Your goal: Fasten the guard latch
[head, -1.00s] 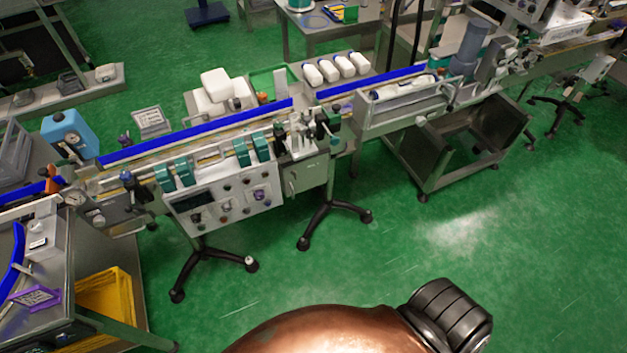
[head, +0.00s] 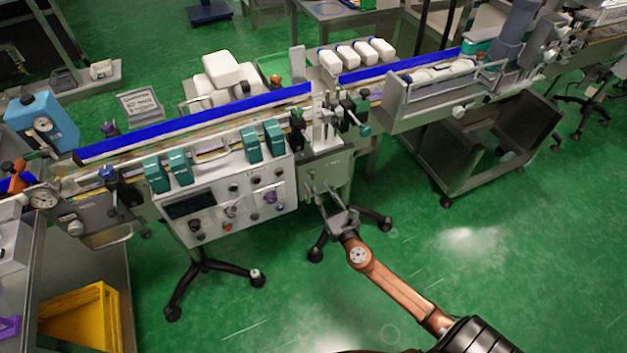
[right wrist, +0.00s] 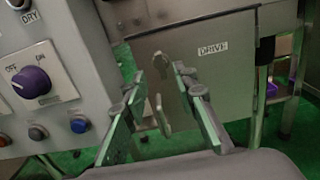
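The guard latch (right wrist: 158,100) is a small grey metal lever on the front of a grey guard panel (right wrist: 215,75) labelled DRIVE. The same panel shows in the head view (head: 336,172), below the conveyor. My right gripper (right wrist: 160,78) is open, with one finger on each side of the latch lever and visible gaps between them. In the head view my right gripper (head: 327,193) is just in front of the panel, and the latch is too small there to make out clearly. My left gripper is not in view.
A control box (head: 230,203) with knobs and buttons is left of the panel; its purple OFF/ON knob (right wrist: 32,82) is close in the wrist view. Black stand legs (head: 205,266) rest on the green floor. The floor at front right is clear.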

